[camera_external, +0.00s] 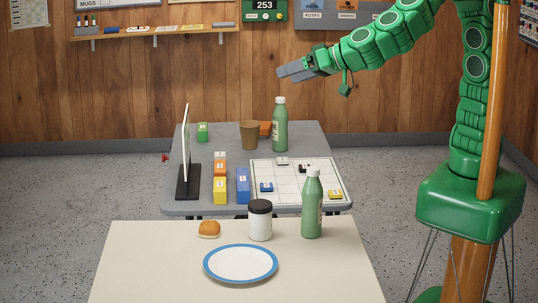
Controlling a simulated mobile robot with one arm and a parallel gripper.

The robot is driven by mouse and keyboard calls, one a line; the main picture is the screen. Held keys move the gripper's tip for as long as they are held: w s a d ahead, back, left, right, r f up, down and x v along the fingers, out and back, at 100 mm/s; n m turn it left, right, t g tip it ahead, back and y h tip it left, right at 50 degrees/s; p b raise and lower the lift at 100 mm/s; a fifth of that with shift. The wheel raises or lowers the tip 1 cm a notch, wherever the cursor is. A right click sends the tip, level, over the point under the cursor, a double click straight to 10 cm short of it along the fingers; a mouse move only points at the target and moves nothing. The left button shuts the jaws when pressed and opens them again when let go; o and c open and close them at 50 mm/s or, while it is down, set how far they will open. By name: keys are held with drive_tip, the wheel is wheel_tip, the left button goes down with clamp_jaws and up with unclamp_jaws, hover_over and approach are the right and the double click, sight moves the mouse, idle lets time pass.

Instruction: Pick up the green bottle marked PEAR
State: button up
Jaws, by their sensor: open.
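Two green bottles with white caps stand upright. One green bottle (280,127) is on the grey table (230,207), near its back right. The other green bottle (312,208) is on the cream table (135,265) in front, at its right side. Each has a pale label turned partly away, and I cannot read PEAR on either one. My gripper (284,71) is open and empty, pointing left. In the picture it is above the back bottle, apart from it; its exact depth is hard to tell.
A brown cup (249,135) and an orange block (265,129) stand beside the back bottle. A white grid board (290,192), coloured blocks and an upright panel (186,145) share the grey table. A dark-lidded jar (260,225), bun (209,229) and blue-rimmed plate (240,280) are in front.

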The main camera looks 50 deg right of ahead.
sight(321, 204)
drive_tip(key=shift+s+d+f+t+h, duration=0.7)
drive_tip(key=shift+s+d+f+h, duration=1.9)
drive_tip(key=shift+s, duration=1.25)
drive_tip(key=f, duration=3)
drive_tip(key=shift+a, duration=0.25)
drive_tip(key=shift+w, duration=0.1)
drive_tip(key=shift+w, duration=0.1)
drive_tip(key=shift+x, duration=2.35)
drive_tip(key=shift+f, duration=0.1)
